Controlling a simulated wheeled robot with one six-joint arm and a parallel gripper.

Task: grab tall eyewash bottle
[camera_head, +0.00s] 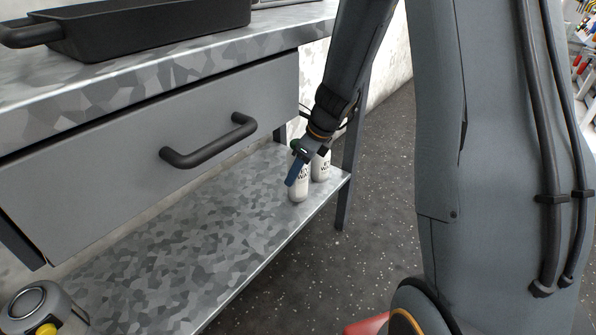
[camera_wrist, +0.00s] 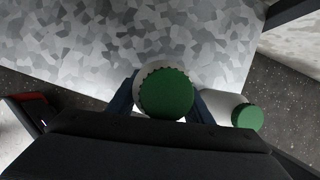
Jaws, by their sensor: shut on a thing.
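Two white eyewash bottles stand at the right end of the bench's lower metal shelf (camera_head: 200,240). The nearer bottle (camera_head: 299,190) is between the fingers of my gripper (camera_head: 297,165), which is shut on it. In the wrist view its green ridged cap (camera_wrist: 166,94) lies between the two dark blue fingers (camera_wrist: 160,100). The second bottle (camera_head: 321,167) stands just behind and to the right, outside the fingers. Its smaller-looking green cap (camera_wrist: 247,117) shows in the wrist view. The gripper hides part of the nearer bottle, and its base appears to be on the shelf.
A grey drawer with a black handle (camera_head: 208,142) is above the shelf. A bench leg (camera_head: 352,165) stands right beside the bottles. A black tray (camera_head: 140,25) sits on the bench top. Most of the shelf to the left is bare.

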